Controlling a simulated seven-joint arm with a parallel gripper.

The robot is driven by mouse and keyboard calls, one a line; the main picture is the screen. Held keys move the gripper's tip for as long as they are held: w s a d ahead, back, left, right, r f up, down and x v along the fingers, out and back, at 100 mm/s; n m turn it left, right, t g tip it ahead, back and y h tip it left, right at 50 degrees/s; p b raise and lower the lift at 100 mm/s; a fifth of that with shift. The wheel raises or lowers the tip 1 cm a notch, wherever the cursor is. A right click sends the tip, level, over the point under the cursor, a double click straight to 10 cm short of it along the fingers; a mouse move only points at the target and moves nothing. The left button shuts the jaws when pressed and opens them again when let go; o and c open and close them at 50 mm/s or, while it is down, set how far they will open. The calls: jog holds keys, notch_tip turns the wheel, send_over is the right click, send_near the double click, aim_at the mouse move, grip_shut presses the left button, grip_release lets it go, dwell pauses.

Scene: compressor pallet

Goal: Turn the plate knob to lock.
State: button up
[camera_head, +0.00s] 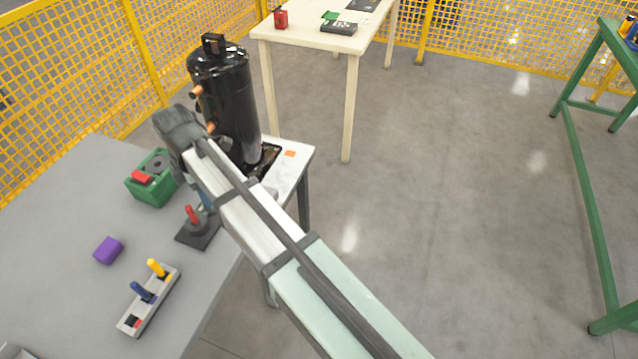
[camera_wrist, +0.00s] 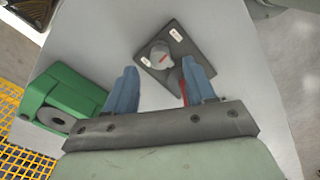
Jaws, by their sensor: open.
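A thin red upright part (camera_wrist: 183,92) shows beside the right finger. In the head view, the dark plate (camera_head: 190,240) lies near the table's right edge with a red upright part (camera_head: 191,214) over it. My gripper (camera_wrist: 160,86) is open, its two blue fingers spread and empty. In the wrist picture, the knob appears just beyond the gap between the fingertips. In the head view, my arm hides most of the gripper and the knob.
A green box (camera_head: 152,192) with a red part stands behind the plate. A purple block (camera_head: 108,250) and a grey base (camera_head: 150,303) with yellow and blue pegs lie on the grey table (camera_head: 60,230). A tall black compressor (camera_head: 229,105) stands at the back on a white surface.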

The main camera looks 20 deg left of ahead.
notch_tip(320, 180, up, 11)
jog(key=w+d+f+m, duration=0.5)
jog(key=w+d+f, duration=0.4)
jog(key=d, duration=0.2)
jog(key=w+d+f+m, duration=0.4)
jog(key=w+d+f, duration=0.5)
jog(key=d, duration=0.3)
jog(key=shift+w+d+f+m, duration=0.2)
jog(key=shift+f+m, duration=0.2)
jog(key=shift+f, duration=0.3)
dwell(0.5)
